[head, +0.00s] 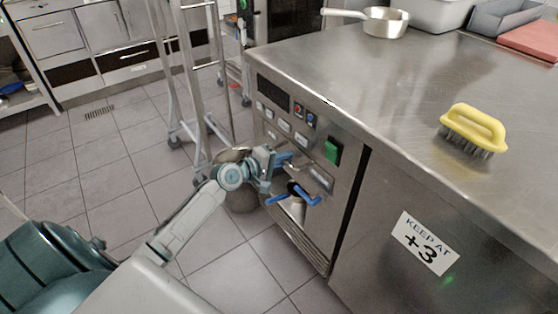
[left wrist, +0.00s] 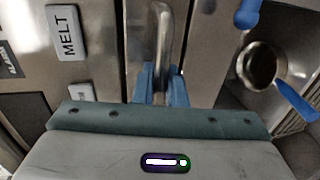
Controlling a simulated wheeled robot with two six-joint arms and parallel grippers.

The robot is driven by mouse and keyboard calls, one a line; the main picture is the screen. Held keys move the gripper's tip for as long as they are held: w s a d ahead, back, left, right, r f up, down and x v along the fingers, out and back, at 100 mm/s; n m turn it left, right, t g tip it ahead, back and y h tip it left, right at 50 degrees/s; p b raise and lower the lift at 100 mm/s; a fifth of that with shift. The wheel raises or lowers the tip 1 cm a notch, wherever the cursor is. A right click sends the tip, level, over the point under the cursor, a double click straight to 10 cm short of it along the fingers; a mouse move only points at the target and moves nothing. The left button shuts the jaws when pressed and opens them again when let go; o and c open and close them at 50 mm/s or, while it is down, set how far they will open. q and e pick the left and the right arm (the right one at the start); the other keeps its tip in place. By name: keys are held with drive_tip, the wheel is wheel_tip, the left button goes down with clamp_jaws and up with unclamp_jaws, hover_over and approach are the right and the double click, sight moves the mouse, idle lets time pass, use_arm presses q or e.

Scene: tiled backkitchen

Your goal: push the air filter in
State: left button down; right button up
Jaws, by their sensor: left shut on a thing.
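The steel front of the counter unit (head: 340,190) carries a panel with buttons and a green switch (head: 332,151). My left gripper (head: 282,160) is at this front, below the buttons. In the left wrist view its blue fingertips (left wrist: 162,88) are shut on a metal bar handle (left wrist: 163,35), which appears to be the air filter's handle. How far the filter sits in or out cannot be told; its body is hidden behind the gripper. My right gripper is not in view.
Close by the gripper is a metal outlet (head: 297,207) with blue levers (head: 307,195). A wheeled rack (head: 205,80) stands behind my arm. A yellow brush (head: 474,125) and a pan (head: 384,23) are on the countertop. Tiled floor at left is mostly free.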

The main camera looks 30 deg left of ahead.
use_arm(q)
drive_tip(key=shift+w+r, duration=0.1)
drive_tip(key=c, duration=1.5)
unclamp_jaws()
drive_tip(key=shift+c, duration=0.2)
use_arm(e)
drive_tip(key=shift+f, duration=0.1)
use_arm(q)
drive_tip(key=v, duration=1)
drive_tip(key=shift+s+a+p, duration=0.2)
drive_tip(key=shift+s+p, duration=0.1)
drive_tip(key=shift+p, duration=0.15)
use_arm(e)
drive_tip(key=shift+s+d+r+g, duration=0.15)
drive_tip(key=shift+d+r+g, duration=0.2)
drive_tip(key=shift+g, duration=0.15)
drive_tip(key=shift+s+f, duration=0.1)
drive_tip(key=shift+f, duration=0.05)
